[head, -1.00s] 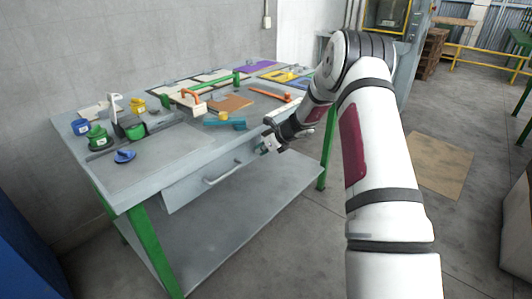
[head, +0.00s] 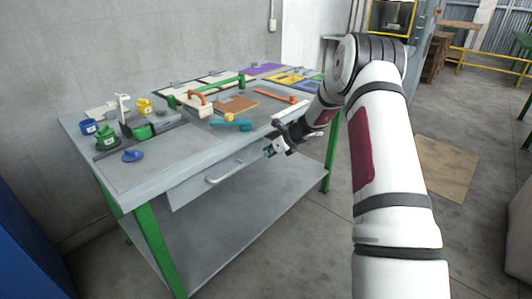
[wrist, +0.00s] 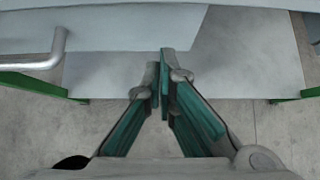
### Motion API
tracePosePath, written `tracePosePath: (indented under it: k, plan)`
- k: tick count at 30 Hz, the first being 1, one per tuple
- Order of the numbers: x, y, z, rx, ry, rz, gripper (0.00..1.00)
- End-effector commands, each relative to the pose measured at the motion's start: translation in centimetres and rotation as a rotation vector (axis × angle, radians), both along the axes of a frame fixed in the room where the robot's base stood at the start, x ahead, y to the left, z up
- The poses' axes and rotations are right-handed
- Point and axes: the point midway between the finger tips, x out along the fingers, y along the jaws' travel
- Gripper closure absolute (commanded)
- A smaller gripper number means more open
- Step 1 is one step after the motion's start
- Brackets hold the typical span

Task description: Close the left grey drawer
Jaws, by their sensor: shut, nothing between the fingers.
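The left grey drawer (head: 195,186) is under the front edge of the workbench, with a curved metal bar handle (head: 224,172). Its front looks close to the bench edge; I cannot tell how far it stands out. In the wrist view the drawer front (wrist: 120,30) crosses the upper left, with the handle (wrist: 42,58) at the far left. My gripper (head: 268,152) is in front of the bench, to the right of the handle and apart from it. In the wrist view the gripper's fingertips (wrist: 160,62) are together and empty, over the lower shelf.
The bench top (head: 150,175) holds blue, green and yellow knobs at the left, and an orange-handled block (head: 196,104) and colored plates farther back. A lower shelf (head: 225,235) and green legs (head: 158,250) are below. Floor in front is clear.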

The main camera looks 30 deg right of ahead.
Motion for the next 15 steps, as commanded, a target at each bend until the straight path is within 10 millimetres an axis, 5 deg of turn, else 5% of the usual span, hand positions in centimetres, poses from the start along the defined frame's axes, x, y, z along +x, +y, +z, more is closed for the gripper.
tracePosePath:
  k: [15]
  plan:
    - [-6.4, -2.8, 6.3, -0.002, 0.002, 0.000, 1.00]
